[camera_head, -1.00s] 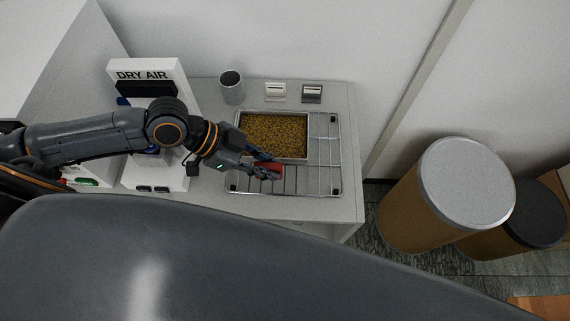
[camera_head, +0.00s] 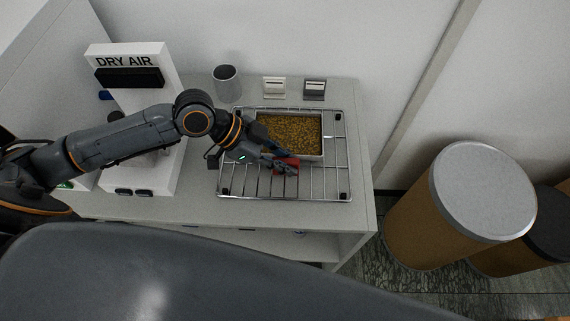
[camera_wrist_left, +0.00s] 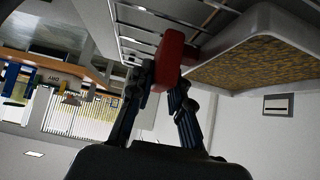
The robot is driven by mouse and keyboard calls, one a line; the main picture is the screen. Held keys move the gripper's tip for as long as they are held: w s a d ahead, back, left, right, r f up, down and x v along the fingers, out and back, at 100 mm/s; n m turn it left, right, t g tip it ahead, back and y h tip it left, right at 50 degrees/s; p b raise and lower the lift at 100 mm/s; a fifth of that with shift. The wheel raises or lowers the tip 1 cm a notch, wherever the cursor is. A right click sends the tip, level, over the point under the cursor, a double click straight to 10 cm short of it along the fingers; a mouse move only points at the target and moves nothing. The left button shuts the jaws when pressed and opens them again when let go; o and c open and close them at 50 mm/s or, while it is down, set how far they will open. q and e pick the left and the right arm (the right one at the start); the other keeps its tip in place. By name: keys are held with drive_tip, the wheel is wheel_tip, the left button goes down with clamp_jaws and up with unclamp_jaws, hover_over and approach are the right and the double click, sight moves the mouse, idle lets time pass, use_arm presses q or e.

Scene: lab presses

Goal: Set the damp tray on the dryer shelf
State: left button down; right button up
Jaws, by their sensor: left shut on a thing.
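The tray (camera_head: 322,146) is a shallow pale metal pan filled with yellow-brown granules, with a red handle (camera_head: 291,161) on its near side. My left gripper (camera_head: 288,167) is shut on the red handle. The tray is over the wire rack (camera_head: 338,185) on the white bench. I cannot tell whether it touches the wires. In the left wrist view the red handle (camera_wrist_left: 169,60) stands between the fingers (camera_wrist_left: 160,92), with the tray (camera_wrist_left: 226,62) to the right and rack wires behind. A white unit marked DRY AIR (camera_head: 130,55) stands left. My right gripper is out of view.
A grey cup (camera_head: 227,84) and two small card holders, one white (camera_head: 274,87) and one dark (camera_head: 314,90), stand behind the rack. Drums, one with a pale lid (camera_head: 484,190), stand on the floor right of the bench. The rack's right part is bare.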

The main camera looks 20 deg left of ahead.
use_arm(q)
drive_tip(key=c, duration=1.3)
unclamp_jaws()
drive_tip(key=shift+o, duration=0.2)
drive_tip(key=shift+f, duration=0.1)
